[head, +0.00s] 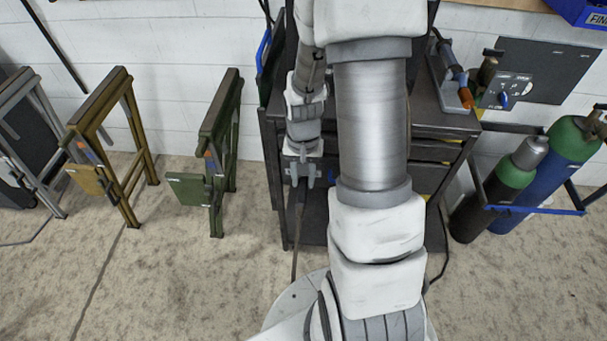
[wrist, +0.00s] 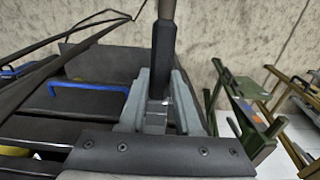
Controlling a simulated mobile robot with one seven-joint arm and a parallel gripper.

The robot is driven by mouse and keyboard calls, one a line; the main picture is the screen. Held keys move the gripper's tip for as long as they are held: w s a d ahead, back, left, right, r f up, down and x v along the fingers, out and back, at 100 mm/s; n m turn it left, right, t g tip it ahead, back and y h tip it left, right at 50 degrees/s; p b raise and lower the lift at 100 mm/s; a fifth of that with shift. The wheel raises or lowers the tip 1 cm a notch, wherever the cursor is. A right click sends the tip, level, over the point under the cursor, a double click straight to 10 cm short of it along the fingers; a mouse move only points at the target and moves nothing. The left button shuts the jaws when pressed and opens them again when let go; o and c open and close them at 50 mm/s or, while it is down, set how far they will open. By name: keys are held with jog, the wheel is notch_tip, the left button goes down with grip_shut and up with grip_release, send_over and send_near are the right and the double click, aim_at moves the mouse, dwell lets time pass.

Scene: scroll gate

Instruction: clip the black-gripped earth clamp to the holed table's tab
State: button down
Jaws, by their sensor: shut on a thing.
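My gripper (head: 301,178) hangs in front of the left side of the dark cart, fingers downward. In the wrist view its grey fingers (wrist: 158,112) are shut on a black grip (wrist: 164,60), which I take to be the earth clamp's. The clamp's jaws cannot be made out. Folded tables stand along the wall on the left: a green one (head: 217,140), a yellow one (head: 104,125) and a grey one (head: 38,90). The green and yellow ones each carry a small plate low at the left. I cannot tell which table is holed. My gripper is apart from them, to their right.
The dark cart (head: 437,122) with drawers stands behind my arm, with an orange-handled tool (head: 465,93) on its top. Gas cylinders (head: 520,165) stand in a blue-railed rack on the right. Concrete floor (head: 180,275) is open before the tables.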

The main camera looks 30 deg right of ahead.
aim_at(300, 205)
jog(key=shift+s+a+b, duration=0.1)
jog(key=shift+s+a, duration=0.5)
jog(key=shift+s, duration=0.3)
jog(key=shift+s+a+b, duration=0.1)
jog(key=shift+s+a, duration=0.5)
jog(key=shift+s, duration=0.3)
jog(key=shift+s+a+b, duration=0.1)
jog(key=shift+s+a, duration=0.5)
jog(key=shift+s, duration=0.3)
